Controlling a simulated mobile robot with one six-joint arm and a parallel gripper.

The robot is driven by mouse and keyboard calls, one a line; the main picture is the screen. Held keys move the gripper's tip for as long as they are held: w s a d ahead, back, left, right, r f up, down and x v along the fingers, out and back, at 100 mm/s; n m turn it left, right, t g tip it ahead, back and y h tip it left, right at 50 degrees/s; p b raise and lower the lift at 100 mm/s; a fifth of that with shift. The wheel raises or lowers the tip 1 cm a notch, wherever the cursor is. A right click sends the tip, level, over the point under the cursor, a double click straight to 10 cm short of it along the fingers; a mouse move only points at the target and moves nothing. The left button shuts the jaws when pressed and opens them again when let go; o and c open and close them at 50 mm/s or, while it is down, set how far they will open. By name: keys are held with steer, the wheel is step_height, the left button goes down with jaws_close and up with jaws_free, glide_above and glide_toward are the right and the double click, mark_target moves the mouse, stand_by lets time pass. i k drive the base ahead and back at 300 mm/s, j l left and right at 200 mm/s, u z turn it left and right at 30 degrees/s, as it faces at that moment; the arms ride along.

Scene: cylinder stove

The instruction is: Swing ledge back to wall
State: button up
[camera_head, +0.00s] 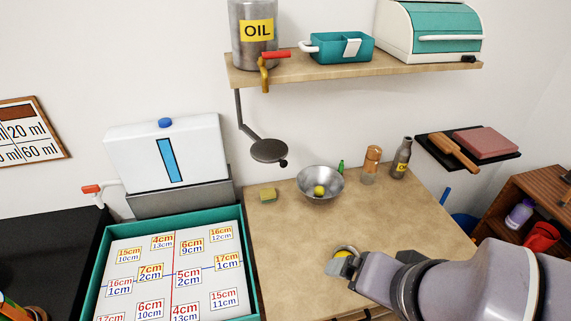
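A small round dark ledge (268,150) sits at the end of a thin dark arm hanging below the left end of the wooden shelf. The ledge stands out over the back left of the wooden worktop, with a small dark knob at its front right. My gripper (344,262) is low over the front of the worktop, to the right of and nearer than the ledge, and apart from it. A small yellow thing with a grey rim (342,253) shows at its fingertips. I cannot tell whether the fingers grip it.
A metal bowl (310,190) with a yellow ball, a sponge (267,193), a copper-coloured shaker (371,160) and an oil bottle (401,157) stand on the worktop. The shelf (350,69) hangs above. A black wall board (468,148) holds a rolling pin. The worktop's middle is clear.

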mark_target(269, 151)
steer(key=i+j+u, duration=0.1)
steer(key=j+u, duration=0.25)
steer(key=i+j+u, duration=0.1)
steer(key=j+u, duration=0.25)
steer(key=i+j+u, duration=0.15)
steer(key=u, duration=0.2)
